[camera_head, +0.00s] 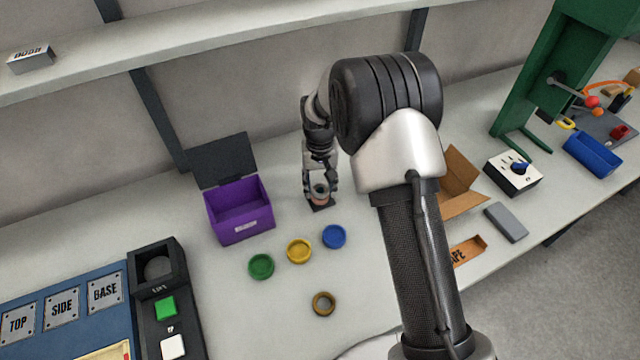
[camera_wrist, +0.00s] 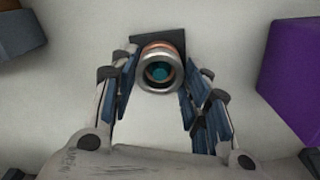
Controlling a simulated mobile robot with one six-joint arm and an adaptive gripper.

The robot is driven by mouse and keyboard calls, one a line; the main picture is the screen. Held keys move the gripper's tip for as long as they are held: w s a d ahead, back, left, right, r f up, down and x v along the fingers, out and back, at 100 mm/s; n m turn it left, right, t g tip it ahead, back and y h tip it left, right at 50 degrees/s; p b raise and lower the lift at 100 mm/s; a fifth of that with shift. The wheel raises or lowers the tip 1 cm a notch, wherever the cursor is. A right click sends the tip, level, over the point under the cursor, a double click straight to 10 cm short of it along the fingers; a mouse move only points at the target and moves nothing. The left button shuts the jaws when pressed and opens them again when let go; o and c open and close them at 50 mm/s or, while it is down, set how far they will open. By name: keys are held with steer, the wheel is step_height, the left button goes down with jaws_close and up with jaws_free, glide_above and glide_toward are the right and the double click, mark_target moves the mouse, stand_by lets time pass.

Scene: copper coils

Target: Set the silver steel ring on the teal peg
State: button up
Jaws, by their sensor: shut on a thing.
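The silver steel ring (camera_wrist: 160,90) is between the fingers of my gripper (camera_wrist: 159,70), which is shut on it. The teal peg (camera_wrist: 160,72) shows through the ring's opening in the wrist view. A copper coil (camera_wrist: 163,46) shows just behind the ring, around the peg, above a dark square base (camera_wrist: 122,44). I cannot tell whether the ring touches the coil. In the head view my gripper (camera_head: 320,186) points down over the coil (camera_head: 320,198) and the dark base (camera_head: 322,208); the ring and peg are hard to make out there.
An open purple box (camera_head: 240,229) stands left of the peg. Green (camera_head: 261,265), yellow (camera_head: 299,251) and blue (camera_head: 334,236) round dishes and a brown ring (camera_head: 323,303) lie in front. A cardboard box (camera_head: 460,183) and a switch box (camera_head: 513,174) are to the right.

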steer(key=shift+f+b, duration=0.35)
steer(key=shift+f, duration=0.25)
steer(key=o, duration=0.9)
steer(key=shift+c, duration=0.2)
steer(key=shift+r, duration=0.1)
step_height(320, 180, up, 11)
steer(key=p, duration=0.7)
